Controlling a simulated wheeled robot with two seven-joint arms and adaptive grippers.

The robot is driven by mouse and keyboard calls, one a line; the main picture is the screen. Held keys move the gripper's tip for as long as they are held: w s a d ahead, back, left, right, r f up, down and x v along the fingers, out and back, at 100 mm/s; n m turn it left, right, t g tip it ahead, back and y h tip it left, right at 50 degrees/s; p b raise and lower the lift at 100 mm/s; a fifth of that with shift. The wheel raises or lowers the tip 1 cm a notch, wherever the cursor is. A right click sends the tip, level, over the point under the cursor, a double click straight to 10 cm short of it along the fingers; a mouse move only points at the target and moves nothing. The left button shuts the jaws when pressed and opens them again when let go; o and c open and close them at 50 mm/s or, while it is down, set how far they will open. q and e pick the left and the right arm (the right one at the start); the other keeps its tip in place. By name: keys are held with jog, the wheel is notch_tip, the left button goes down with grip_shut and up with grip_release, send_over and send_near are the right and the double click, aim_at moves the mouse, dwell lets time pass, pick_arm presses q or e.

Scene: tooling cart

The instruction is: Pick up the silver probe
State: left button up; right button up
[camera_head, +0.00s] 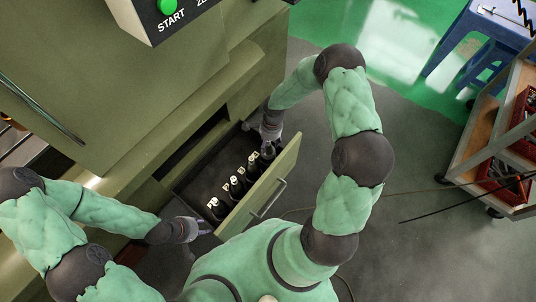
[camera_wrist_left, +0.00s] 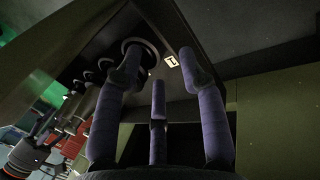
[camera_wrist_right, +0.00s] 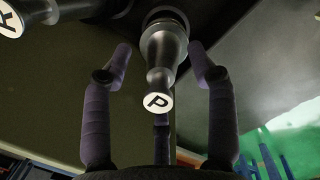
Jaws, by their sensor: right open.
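The silver probe (camera_wrist_right: 160,60) shows in the right wrist view as a grey metallic tool with a round white end marked P. It stands in a dark round holder in the drawer. My right gripper (camera_head: 268,148) is open at the drawer's far end, with its fingers on either side of the probe; I cannot tell whether they touch it. In the head view the gripper mostly hides the probe. My left gripper (camera_head: 203,228) is open and empty at the drawer's near end. In the left wrist view, its fingers are apart near an empty-looking ring (camera_wrist_left: 141,50) beside a small white label.
The open drawer (camera_head: 192,184) of the green machine holds several other dark tools (camera_head: 234,182) in a row. Its front panel (camera_head: 262,190) has a handle. A cart (camera_head: 485,150) with red bins and a blue stool (camera_head: 478,38) stand at the right.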

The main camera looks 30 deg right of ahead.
grip_shut()
dwell(0.3)
